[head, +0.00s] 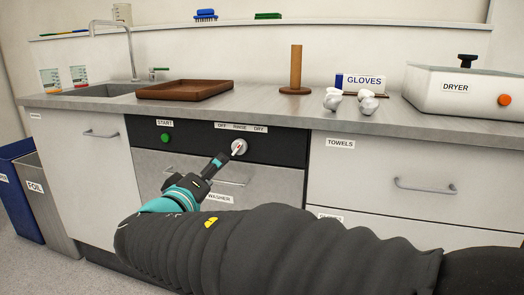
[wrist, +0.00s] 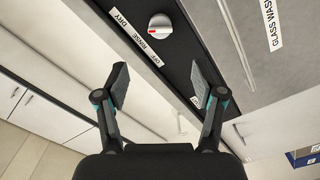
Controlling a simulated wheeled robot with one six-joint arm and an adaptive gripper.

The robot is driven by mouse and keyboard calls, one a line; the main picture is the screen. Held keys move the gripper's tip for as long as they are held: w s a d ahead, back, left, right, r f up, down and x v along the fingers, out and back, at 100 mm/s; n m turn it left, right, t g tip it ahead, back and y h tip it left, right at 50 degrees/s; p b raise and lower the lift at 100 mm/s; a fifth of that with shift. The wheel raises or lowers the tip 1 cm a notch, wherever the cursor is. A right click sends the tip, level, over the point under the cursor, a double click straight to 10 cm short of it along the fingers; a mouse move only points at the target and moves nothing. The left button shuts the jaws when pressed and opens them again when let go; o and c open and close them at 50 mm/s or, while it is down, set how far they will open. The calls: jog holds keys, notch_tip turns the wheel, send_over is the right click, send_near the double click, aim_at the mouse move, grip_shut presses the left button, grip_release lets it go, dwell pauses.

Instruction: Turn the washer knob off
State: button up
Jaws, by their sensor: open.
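The washer knob is round and white with a red mark, on the black panel of the washer front. It shows in the head view (head: 239,147) and in the wrist view (wrist: 161,27). A label strip (head: 241,127) reading OFF, RINSE and DRY sits above it. In the wrist view the red mark faces the strip, seemingly toward RINSE. My gripper (wrist: 160,82) is open and empty, its fingers spread apart with the knob beyond and between them. In the head view my gripper (head: 220,160) is just in front of the knob, lower left; contact cannot be told there.
A green START button (head: 166,138) is left on the same panel. The washer door handle (head: 215,182) and a drawer handle (head: 425,186) stick out. The counter above holds a brown tray (head: 185,91), a wooden post (head: 296,70) and a dryer (head: 465,92).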

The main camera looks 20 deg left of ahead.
aim_at(236, 150)
jog(key=w+p, duration=0.1)
jog(key=w, duration=1.2)
jog(key=shift+w+p, duration=0.35)
jog(key=c, duration=1.2)
